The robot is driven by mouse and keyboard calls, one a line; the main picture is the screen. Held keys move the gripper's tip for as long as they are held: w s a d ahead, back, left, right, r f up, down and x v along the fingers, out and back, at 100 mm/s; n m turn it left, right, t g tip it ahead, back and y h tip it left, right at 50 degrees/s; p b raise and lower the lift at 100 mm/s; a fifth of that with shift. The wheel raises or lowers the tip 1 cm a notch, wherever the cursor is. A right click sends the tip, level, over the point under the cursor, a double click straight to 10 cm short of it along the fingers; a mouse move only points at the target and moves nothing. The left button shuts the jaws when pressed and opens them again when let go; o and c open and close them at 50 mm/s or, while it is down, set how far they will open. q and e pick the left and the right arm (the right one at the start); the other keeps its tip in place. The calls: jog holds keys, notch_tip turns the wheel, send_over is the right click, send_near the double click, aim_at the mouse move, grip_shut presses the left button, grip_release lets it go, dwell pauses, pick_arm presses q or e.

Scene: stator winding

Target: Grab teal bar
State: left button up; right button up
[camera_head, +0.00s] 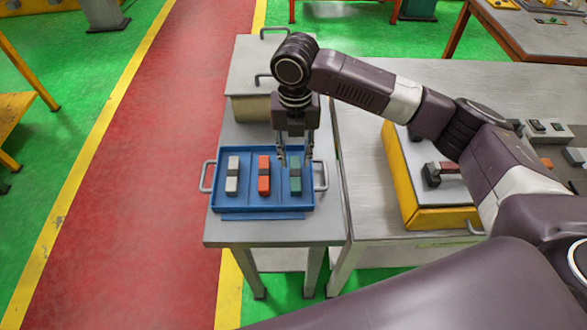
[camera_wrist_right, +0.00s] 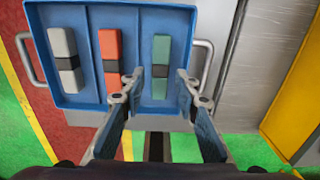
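The teal bar (camera_head: 296,185) with a dark middle band lies in the right compartment of the blue tray (camera_head: 262,209). My right gripper (camera_head: 295,160) is above the far end of the teal bar, pointing down. In the right wrist view, the teal bar (camera_wrist_right: 161,55) lies beyond the two fingers of the right gripper (camera_wrist_right: 160,74), which are apart with nothing between their tips that is clearly held. Whether the fingers are at the bar's height cannot be told. My left gripper is not in view.
An orange-red bar (camera_head: 264,184) and a white bar (camera_head: 233,185) lie in the tray's other compartments. The tray has grey handles (camera_head: 321,175). A lidded box (camera_head: 248,80) stands behind it. A yellow-sided fixture (camera_head: 440,217) stands on the right table.

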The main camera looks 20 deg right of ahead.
aim_at(295, 172)
jog(key=shift+s+f+p, duration=0.2)
jog(key=shift+f+p, duration=0.1)
jog(key=shift+f, duration=0.2)
jog(key=shift+s+f+p, duration=0.2)
jog(key=shift+f+p, duration=0.05)
jog(key=shift+f, duration=0.2)
notch_tip(295, 172, down, 3)
jog(key=shift+w+r, duration=0.1)
jog(key=shift+r, duration=0.05)
jog(key=shift+f+p, duration=0.3)
jog(key=shift+f, duration=0.1)
jog(key=c, duration=0.8)
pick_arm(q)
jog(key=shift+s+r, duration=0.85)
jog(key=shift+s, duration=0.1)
pick_arm(e)
jog(key=shift+w, duration=0.1)
